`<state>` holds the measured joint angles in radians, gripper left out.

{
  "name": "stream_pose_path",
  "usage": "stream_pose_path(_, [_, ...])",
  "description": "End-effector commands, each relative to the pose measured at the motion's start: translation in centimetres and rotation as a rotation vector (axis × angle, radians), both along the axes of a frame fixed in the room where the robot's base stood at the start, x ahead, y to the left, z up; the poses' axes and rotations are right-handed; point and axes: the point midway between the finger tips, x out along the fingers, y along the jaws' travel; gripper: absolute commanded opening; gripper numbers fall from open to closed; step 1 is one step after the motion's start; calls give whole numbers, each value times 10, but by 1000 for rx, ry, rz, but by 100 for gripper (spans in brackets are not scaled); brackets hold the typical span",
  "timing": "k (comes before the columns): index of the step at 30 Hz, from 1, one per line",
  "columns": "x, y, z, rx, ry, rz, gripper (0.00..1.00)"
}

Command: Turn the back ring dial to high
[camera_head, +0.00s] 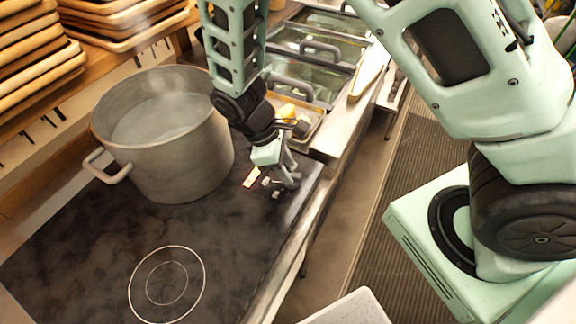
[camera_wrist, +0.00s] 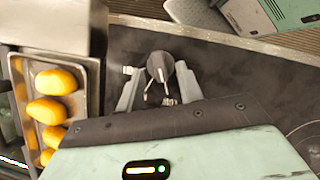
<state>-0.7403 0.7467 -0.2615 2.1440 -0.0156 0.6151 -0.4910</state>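The stove's black cooktop (camera_head: 75,235) fills the lower left of the head view. A dark round dial (camera_wrist: 160,66) with a pale pointer line shows in the wrist view near the cooktop's edge. The dial's setting cannot be read.
A large steaming grey pot (camera_head: 175,155) stands at the cooktop's back, left of my gripper. A front ring (camera_head: 167,284) is bare. A tray of yellow food (camera_wrist: 52,110) and lidded pans (camera_head: 310,60) lie beyond. Stacked wooden trays (camera_head: 35,60) stand at the back left.

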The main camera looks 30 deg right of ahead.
Motion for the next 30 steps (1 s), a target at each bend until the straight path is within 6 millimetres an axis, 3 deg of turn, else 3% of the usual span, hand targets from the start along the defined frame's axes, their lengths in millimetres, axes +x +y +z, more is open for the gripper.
stream_pose_path(6, [-3,-5,-12,-1,2,0,36])
stream_pose_path(14, [-3,-5,-13,-1,1,0,36])
stream_pose_path(18, [-3,-5,-13,-1,1,0,0])
stream_pose_path(30, [-2,-5,-12,0,1,-43,0])
